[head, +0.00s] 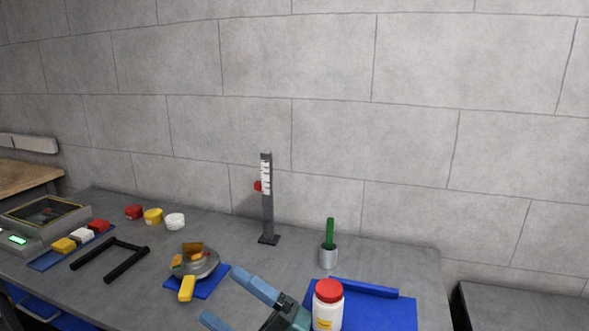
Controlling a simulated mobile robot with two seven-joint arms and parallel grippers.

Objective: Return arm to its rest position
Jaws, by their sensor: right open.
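My right gripper (221,294) is low in the middle of the head view, over the front of the grey table (130,290). Its two blue fingers are spread apart and point to the left, with nothing between them. Its teal body is just left of a white jar with a red lid (327,305); whether they touch I cannot tell. The rest of my right arm is out of view below. My left gripper does not show.
A pan with a yellow handle (195,263) sits on a blue mat left of my gripper. Behind stand a dark upright post (267,205) and a cup with a green stick (328,255). A black frame (110,258) and several coloured blocks lie at left.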

